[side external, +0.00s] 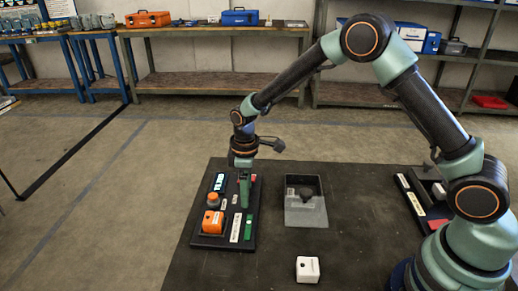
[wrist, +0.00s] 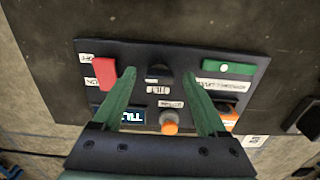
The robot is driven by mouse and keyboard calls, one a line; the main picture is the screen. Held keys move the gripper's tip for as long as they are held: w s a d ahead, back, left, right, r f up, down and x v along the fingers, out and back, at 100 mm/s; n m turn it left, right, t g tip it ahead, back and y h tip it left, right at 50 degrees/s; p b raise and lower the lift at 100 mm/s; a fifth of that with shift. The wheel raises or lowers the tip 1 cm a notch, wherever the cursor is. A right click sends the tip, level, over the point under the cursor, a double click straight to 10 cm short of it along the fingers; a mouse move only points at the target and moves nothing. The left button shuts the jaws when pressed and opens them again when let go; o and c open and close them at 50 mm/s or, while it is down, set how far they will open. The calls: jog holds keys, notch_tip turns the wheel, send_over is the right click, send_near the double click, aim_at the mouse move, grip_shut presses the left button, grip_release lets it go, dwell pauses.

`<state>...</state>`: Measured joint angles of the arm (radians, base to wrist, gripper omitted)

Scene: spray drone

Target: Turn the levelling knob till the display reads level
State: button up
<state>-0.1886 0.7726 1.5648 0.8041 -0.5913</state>
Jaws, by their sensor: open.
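The dark control panel (side external: 228,240) lies on the table, with my gripper (side external: 244,185) over its far right part. In the wrist view my gripper (wrist: 160,73) is open, one green finger on each side of a black knob (wrist: 159,72), apparently the levelling knob. I cannot tell whether the fingers touch it; in the side view they hide it. A lit display (wrist: 131,115) seems to read TILT, partly hidden by the left finger. It also shows in the side view (side external: 219,182) but is not legible there.
The panel also carries a red switch (wrist: 104,72), an orange-topped button (wrist: 169,127), a green piece (wrist: 228,67) and an orange box (side external: 213,222). A grey open tray (side external: 306,218) and a white block (side external: 307,269) stand to the right, with bare table between.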

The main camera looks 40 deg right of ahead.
grip_shut()
jog(key=shift+m, duration=2.9)
grip_release()
